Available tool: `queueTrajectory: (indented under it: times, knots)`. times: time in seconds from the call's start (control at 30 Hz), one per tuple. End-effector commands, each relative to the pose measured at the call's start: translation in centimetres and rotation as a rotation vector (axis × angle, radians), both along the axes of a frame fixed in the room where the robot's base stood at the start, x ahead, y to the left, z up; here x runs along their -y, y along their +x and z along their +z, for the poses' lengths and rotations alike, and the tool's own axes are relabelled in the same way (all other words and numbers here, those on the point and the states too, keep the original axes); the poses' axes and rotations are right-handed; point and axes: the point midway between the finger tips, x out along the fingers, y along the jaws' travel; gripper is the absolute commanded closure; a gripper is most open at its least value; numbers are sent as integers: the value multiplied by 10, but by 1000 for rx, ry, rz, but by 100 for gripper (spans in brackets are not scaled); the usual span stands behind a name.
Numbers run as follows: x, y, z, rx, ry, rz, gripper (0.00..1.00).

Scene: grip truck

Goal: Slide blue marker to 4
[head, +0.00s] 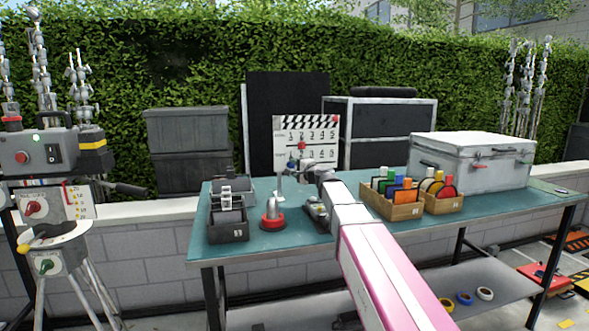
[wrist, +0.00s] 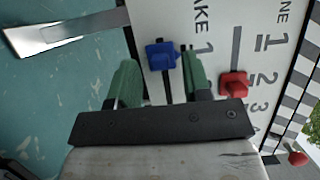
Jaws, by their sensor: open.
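The white clapperboard (head: 322,150) stands on the table with rows of numbers. The blue marker (wrist: 161,56) sits on the TAKE row's track beside the 1; it is small in the head view (head: 291,162). A red marker (wrist: 234,84) sits on the other row beside the 2. My gripper (wrist: 158,72) is open, its green fingers on either side of the blue marker's track. The marker shows between the fingertips; I cannot tell whether either finger touches it. In the head view my gripper (head: 305,166) is in front of the board's lower part. Its fingers hide some numbers.
A metal strip (wrist: 66,30) lies left of my gripper. My arm reaches over the table's middle.

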Motion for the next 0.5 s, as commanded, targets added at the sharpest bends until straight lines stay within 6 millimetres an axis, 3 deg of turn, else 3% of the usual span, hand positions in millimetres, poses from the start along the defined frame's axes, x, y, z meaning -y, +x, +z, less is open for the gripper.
queueTrajectory:
  times: [0.33, 0.37, 0.47, 0.5]
  knots:
    - [-5, 6, 0, 0, 0, 0, 55]
    - [-5, 6, 0, 0, 0, 0, 62]
    - [-5, 6, 0, 0, 0, 0, 94]
    - [-5, 6, 0, 0, 0, 0, 100]
